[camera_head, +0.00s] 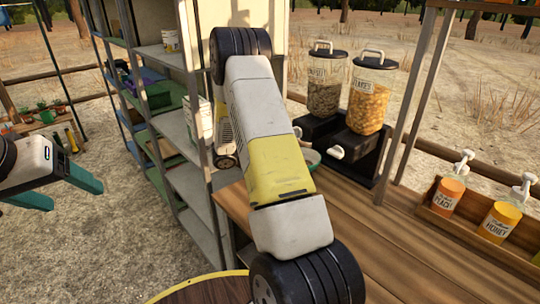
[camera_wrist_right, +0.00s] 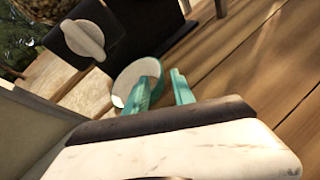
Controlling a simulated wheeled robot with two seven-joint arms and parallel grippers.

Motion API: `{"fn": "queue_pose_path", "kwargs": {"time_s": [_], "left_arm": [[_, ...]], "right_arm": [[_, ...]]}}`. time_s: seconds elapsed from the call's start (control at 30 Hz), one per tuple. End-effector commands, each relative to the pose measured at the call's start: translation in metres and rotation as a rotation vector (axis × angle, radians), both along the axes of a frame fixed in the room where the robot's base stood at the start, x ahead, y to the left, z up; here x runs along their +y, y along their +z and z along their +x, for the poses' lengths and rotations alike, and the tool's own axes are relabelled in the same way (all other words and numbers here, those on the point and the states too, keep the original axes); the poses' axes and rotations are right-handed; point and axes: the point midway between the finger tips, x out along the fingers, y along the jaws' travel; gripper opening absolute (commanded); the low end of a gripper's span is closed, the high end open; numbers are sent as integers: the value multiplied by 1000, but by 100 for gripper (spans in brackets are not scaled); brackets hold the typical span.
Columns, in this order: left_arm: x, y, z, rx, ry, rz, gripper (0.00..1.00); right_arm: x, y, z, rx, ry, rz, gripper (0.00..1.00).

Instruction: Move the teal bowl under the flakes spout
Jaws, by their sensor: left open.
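The teal bowl (camera_head: 312,157) stands on the wooden counter by the dispensers, partly hidden behind my right arm. The right wrist view shows its pale inside (camera_wrist_right: 128,78). The flakes dispenser (camera_head: 367,97) has an orange-gold filling and a white knob (camera_head: 336,152) on its black base. My right gripper (camera_wrist_right: 160,77) is at the bowl, teal fingers apart: one overlaps the bowl, the other is just right of its rim. Contact cannot be told. The right arm hides this gripper in the head view. My left gripper (camera_head: 98,192) is open and empty at the left, away from the counter.
A muesli dispenser (camera_head: 324,82) stands left of the flakes one. Peach (camera_head: 449,194) and honey (camera_head: 500,218) pump bottles stand in a wooden rack at the right. Grey shelving (camera_head: 185,130) rises left of the counter. The front counter boards (camera_head: 400,250) are clear.

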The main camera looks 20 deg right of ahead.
Motion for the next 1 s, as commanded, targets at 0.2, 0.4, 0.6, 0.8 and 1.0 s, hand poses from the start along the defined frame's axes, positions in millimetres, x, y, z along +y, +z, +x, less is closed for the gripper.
{"fn": "queue_pose_path", "kwargs": {"time_s": [0.2, 0.4, 0.6, 0.8, 1.0], "left_arm": [[0, 0, 0, 0, 0, 0, 69], [0, 0, 0, 0, 0, 0, 69], [0, 0, 0, 0, 0, 0, 69], [0, 0, 0, 0, 0, 0, 69], [0, 0, 0, 0, 0, 0, 69]], "right_arm": [[-21, -9, 0, 7, 3, -8, 30], [-50, -21, -2, 7, 3, -7, 30], [-68, -29, -3, 5, 4, -6, 30], [-73, -30, -3, 5, 7, -6, 30], [-73, -30, -3, 5, 5, -6, 22]]}}
